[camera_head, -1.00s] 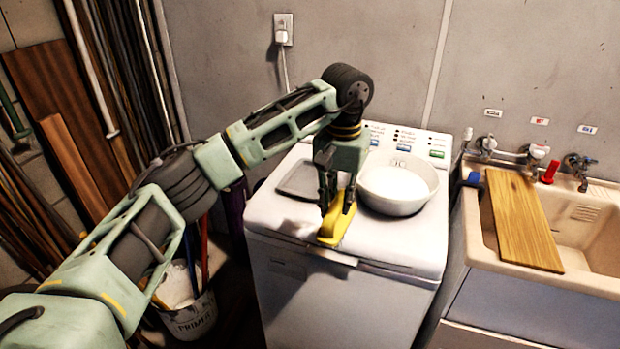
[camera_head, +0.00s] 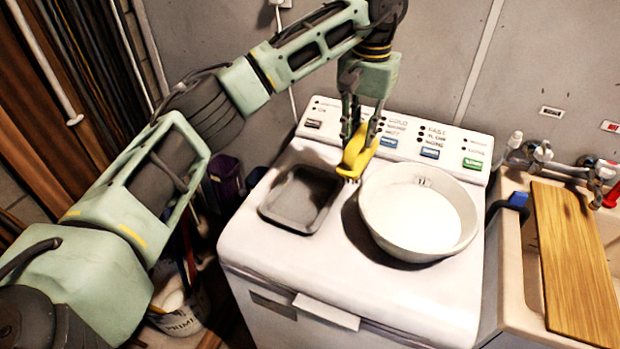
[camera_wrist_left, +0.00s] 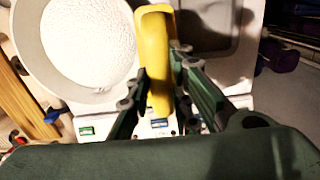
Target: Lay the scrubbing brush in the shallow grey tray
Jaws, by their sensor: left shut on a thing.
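The yellow scrubbing brush (camera_head: 357,154) is held in my left gripper (camera_head: 359,138), whose fingers are shut on it. In the head view the brush is between the tray and the white bowl, above the washing machine top, with pale bristles at its lower end. In the left wrist view the brush (camera_wrist_left: 156,60) stands between the two fingers (camera_wrist_left: 160,85). The shallow grey tray (camera_head: 292,222) lies empty on the machine, left of the brush. A part of the tray (camera_wrist_left: 232,48) shows in the left wrist view. My right gripper is not in view.
A white bowl (camera_head: 385,232) with white contents stands right of the tray on the washing machine (camera_head: 300,265). The control panel (camera_head: 405,130) is behind. A sink with a wooden board (camera_head: 570,260) is at the right. A labelled bucket (camera_head: 182,318) stands on the floor at left.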

